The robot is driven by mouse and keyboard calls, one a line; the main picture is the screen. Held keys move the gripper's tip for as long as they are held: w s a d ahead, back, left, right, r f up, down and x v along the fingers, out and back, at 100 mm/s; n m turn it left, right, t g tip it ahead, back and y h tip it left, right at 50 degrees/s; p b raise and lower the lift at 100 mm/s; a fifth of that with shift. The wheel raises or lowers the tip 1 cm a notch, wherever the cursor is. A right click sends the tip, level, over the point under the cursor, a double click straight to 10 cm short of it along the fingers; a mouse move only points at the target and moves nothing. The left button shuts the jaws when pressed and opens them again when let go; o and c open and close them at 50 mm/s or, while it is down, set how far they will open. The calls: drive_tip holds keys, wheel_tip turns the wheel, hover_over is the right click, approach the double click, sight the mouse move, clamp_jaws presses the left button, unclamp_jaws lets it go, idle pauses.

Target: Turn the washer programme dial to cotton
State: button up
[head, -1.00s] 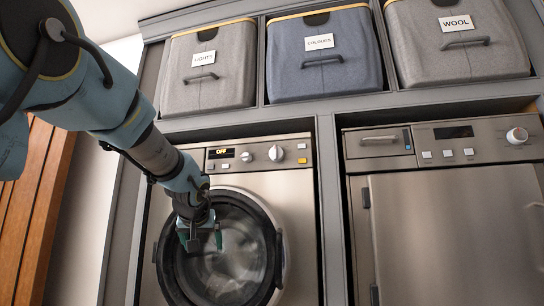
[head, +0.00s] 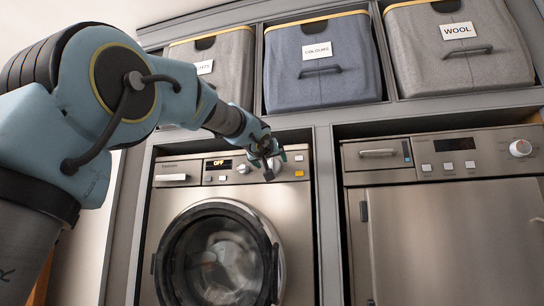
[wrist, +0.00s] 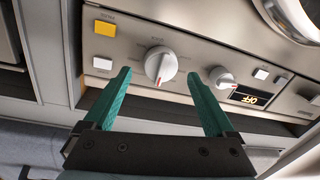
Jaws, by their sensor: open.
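The washer (head: 290,230) stands at centre in the head view, its display (head: 222,163) reading OFF. In the wrist view the large silver dial (wrist: 160,63), ringed by small printed marks, lies between and beyond my fingertips. The marks are too small to read. A smaller dial (wrist: 220,78) sits beside it, near the display, close to one finger. My gripper (head: 276,166) is open in front of the washer's control panel and largely hides the large dial in the head view. Its two teal fingers (wrist: 160,72) show empty; contact with the dial cannot be told.
A yellow button (wrist: 104,28) and a white button (wrist: 102,64) lie beside the large dial. The round washer door (head: 215,255) is below. A second machine (head: 440,230) with its own knob (head: 520,148) stands right. Fabric bins, including COLOURS (head: 320,80) and WOOL (head: 455,60), sit above.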

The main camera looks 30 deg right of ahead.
sight(273, 166)
drive_tip(key=shift+p+x, duration=0.4)
drive_tip(key=shift+x, duration=0.9)
drive_tip(key=shift+c, duration=0.4)
drive_tip(key=c, duration=1.3)
drive_tip(key=shift+f+m+b, duration=0.1)
drive_tip(key=shift+m+b, duration=0.2)
drive_tip(key=shift+m, duration=0.1)
drive_tip(key=m+b, duration=0.1)
drive_tip(key=m, duration=0.1)
drive_tip(key=shift+f+m, duration=0.1)
drive_tip(key=shift+m, duration=0.3)
drive_tip(key=shift+s+m+h+b, duration=0.1)
drive_tip(key=shift+m+h+b, duration=0.35)
drive_tip(key=shift+m, duration=1.75)
